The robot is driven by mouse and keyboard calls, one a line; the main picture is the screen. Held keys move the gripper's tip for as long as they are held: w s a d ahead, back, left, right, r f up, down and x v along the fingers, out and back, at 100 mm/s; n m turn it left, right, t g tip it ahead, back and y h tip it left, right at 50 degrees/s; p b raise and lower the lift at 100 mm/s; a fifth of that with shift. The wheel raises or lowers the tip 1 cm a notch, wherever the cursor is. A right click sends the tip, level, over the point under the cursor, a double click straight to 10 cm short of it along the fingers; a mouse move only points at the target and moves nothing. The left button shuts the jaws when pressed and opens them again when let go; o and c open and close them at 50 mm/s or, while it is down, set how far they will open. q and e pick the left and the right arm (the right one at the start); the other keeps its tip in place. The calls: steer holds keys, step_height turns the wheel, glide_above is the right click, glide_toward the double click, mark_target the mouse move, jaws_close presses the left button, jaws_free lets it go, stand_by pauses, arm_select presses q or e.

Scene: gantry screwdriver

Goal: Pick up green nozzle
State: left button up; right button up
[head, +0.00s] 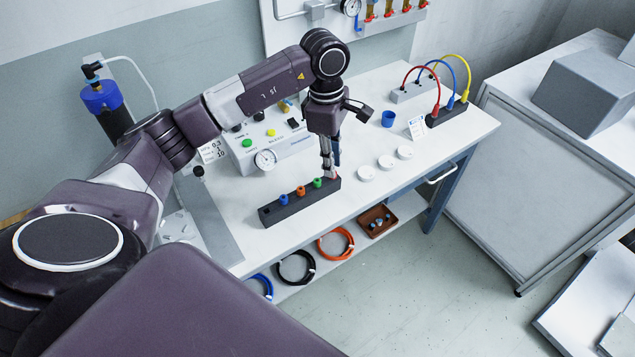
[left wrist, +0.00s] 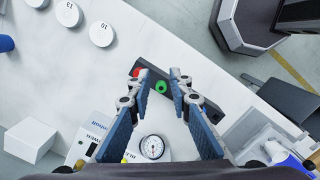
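A long black block (head: 300,203) lies on the white bench and holds a row of nozzles. From left to right in the head view these are a blue nozzle (head: 283,199), an orange nozzle (head: 301,191), the green nozzle (head: 317,183) and a red one, mostly hidden by my fingers. My left gripper (head: 328,173) points down over the block's right end. In the left wrist view, the green nozzle (left wrist: 161,87) shows between the two spread fingertips (left wrist: 162,76), with the red nozzle (left wrist: 137,72) beside one finger. I cannot tell whether the fingers touch anything. My right gripper is out of view.
The bench (head: 310,230) has white discs (head: 386,162) and a blue cup (head: 388,119) right of the block. A control box with a gauge (head: 265,160) stands behind it. A shelf below carries coiled hoses (head: 335,243) and a brown tray (head: 390,228).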

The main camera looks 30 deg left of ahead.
mark_target(317, 180)
arm_select(q)
steer(key=a, duration=0.2)
steer(key=a+y, duration=0.1)
steer(key=shift+s+r, duration=0.2)
steer(key=shift+r, duration=0.05)
steer(key=f, duration=0.2)
steer(key=f+p, duration=0.1)
steer(key=f, duration=0.1)
steer(key=f+p, duration=0.1)
steer(key=f, duration=0.2)
steer(key=shift+s+a, duration=0.2)
steer(key=shift+a, duration=0.1)
steer(key=shift+f, duration=0.25)
steer(key=c, duration=0.4)
steer(key=shift+o, duration=0.2)
